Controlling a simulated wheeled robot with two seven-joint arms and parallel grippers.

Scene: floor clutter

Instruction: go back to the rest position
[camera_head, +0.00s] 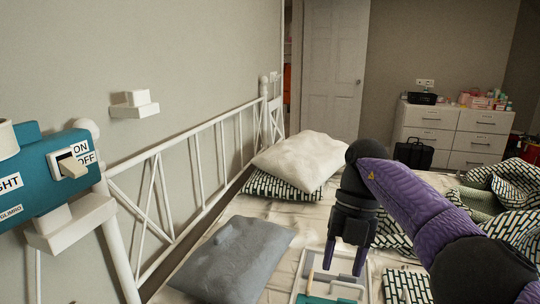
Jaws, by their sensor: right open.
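My right arm, purple with black joints, comes in from the lower right and reaches over the bed. My right gripper (344,263) points down with its two purple fingers apart and nothing between them. It is above or in front of a white-framed tray (298,284) at the bottom of the view; the gap between them is hard to judge. A teal thing (318,300) shows partly in the tray. My left gripper is not in view.
The bed (265,211) carries a grey pillow (235,260), a white pillow (300,160) and patterned bedding (505,185). A white rail (200,165) runs along its left side. A teal switch box (35,180) is close at left. Drawers (455,130) stand behind.

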